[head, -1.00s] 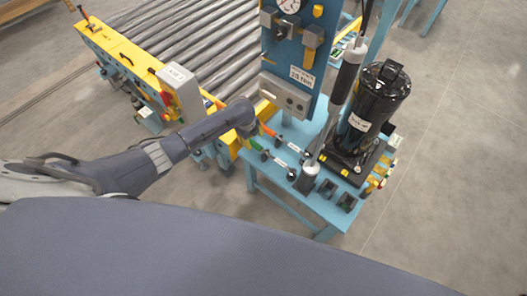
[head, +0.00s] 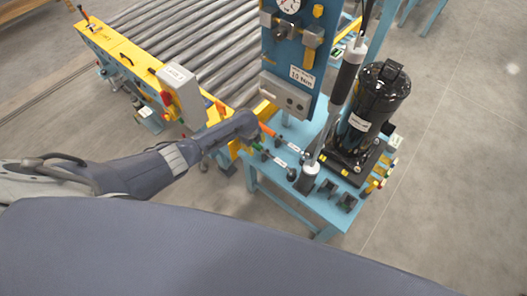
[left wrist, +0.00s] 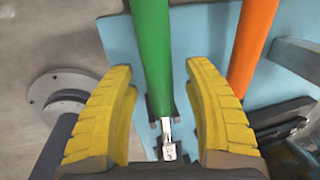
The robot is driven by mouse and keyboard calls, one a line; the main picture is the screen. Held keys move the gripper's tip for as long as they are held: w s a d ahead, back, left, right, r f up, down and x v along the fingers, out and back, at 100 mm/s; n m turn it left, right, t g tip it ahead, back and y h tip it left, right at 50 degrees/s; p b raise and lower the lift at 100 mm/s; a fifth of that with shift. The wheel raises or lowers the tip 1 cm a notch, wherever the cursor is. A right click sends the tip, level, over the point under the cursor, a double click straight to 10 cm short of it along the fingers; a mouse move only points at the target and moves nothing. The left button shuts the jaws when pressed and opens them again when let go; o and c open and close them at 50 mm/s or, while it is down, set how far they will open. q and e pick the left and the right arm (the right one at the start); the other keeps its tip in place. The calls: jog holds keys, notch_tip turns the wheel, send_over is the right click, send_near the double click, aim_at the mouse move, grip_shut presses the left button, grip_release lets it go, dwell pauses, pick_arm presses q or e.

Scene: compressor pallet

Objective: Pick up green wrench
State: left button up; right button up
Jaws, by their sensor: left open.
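The green wrench (left wrist: 151,50) lies on the blue work table, its green handle running up the left wrist view and its metal end near the bottom. In the left wrist view my left gripper (left wrist: 160,66) is open, with one yellow finger on each side of the green wrench. Gaps show between the fingers and the handle, so it is not gripped. My right gripper is not in view.
An orange-handled wrench (left wrist: 254,40) lies close to the right finger. A blue panel (head: 292,62) with a gauge rises behind the table (head: 325,211). A black compressor (head: 374,105) stands at right. A roller conveyor (head: 190,40) lies at the back left.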

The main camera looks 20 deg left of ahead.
pick_arm(q)
grip_shut()
dwell(0.4)
jog(key=shift+r, duration=0.1)
